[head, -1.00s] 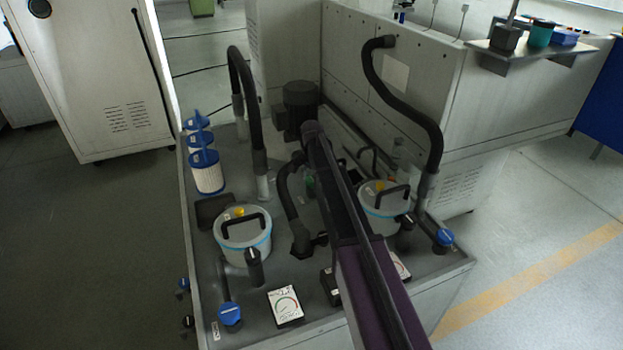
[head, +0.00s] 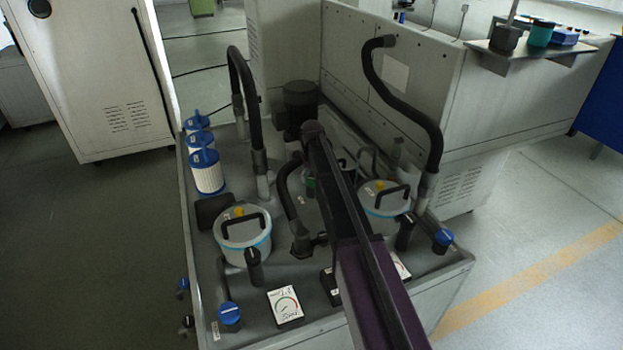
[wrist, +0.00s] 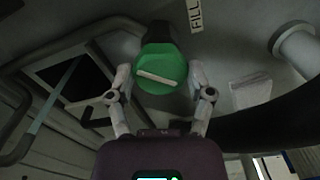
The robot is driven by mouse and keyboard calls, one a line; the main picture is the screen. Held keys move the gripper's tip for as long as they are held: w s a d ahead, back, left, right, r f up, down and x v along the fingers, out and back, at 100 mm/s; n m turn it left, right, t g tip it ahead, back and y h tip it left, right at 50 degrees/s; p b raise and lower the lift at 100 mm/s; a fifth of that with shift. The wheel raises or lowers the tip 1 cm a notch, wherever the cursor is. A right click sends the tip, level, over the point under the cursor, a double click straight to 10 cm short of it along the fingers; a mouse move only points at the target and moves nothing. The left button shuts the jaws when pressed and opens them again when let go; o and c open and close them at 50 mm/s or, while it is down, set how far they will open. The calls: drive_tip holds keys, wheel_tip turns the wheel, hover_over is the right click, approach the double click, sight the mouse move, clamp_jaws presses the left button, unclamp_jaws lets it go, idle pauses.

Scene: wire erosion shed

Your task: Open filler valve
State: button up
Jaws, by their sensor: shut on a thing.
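A round green valve knob (wrist: 160,70) with a white bar across its face fills the upper middle of the wrist view. A label reading FILL (wrist: 195,14) is beside it. My gripper (wrist: 160,82) has one finger on each side of the knob and is shut on it. The white bar lies nearly crosswise, slightly tilted. In the head view only a bit of green (head: 310,183) shows beside my arm, which hides the gripper and most of the knob.
Two lidded canisters, left (head: 243,238) and right (head: 384,200), flank my arm. Black hoses (head: 247,100) (head: 408,108) arch over the grey bench. Blue knobs (head: 229,313) (head: 443,238) and a gauge (head: 285,306) are near the front. Blue-capped filters (head: 206,172) line the left edge.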

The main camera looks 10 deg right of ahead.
drive_tip(key=shift+n, duration=1.9)
drive_tip(key=o, duration=1.1)
drive_tip(key=shift+m, duration=0.3)
